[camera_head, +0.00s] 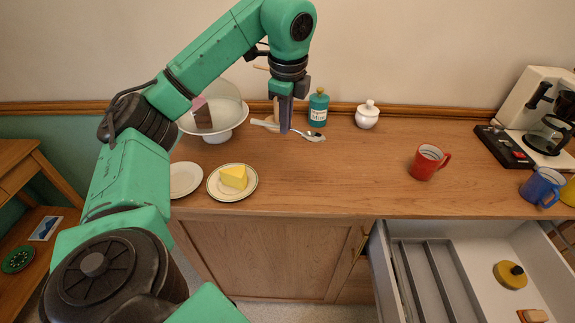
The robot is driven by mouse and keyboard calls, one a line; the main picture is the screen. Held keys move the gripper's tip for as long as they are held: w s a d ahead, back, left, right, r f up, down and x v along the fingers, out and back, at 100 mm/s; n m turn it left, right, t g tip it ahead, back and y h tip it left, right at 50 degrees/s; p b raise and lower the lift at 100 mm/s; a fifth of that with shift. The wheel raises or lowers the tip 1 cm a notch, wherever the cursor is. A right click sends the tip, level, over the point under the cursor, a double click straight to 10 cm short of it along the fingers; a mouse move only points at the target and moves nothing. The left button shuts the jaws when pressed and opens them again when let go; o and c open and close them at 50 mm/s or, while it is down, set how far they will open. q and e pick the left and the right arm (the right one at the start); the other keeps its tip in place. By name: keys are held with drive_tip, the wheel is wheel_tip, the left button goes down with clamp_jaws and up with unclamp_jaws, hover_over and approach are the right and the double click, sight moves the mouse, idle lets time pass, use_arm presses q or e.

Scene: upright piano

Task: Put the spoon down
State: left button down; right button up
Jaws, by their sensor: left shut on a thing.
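The spoon (314,138) has a silver bowl to the right of my left gripper, and a pale handle seems to stick out on the gripper's left. My left gripper (285,127) points down over the back of the wooden counter (345,180) and is shut on the spoon. Its fingers hide the middle of the spoon. The spoon lies roughly level, at or just above the counter; I cannot tell if it touches. My right gripper is not in view.
A teal jar (318,108) and white sugar pot (367,115) stand behind. A cake stand (228,130), an empty plate (185,179) and a plate with yellow butter (234,177) are left. A red mug (428,162) is right. An open drawer (415,232) juts out in front.

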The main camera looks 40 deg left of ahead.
use_arm(q)
drive_tip(key=b, duration=0.1)
hover_over(286, 179)
wheel_tip(286, 179, down, 5)
drive_tip(key=f, duration=0.6)
drive_tip(key=f+p, duration=0.1)
drive_tip(key=f, duration=0.3)
drive_tip(key=shift+s+d, duration=0.2)
drive_tip(key=shift+s, duration=0.05)
drive_tip(key=shift+f, duration=0.35)
drive_tip(key=shift+w, duration=0.15)
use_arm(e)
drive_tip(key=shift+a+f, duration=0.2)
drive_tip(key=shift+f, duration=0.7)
use_arm(q)
drive_tip(key=shift+f, duration=0.15)
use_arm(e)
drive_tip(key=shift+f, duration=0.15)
use_arm(q)
drive_tip(key=c, duration=1)
unclamp_jaws()
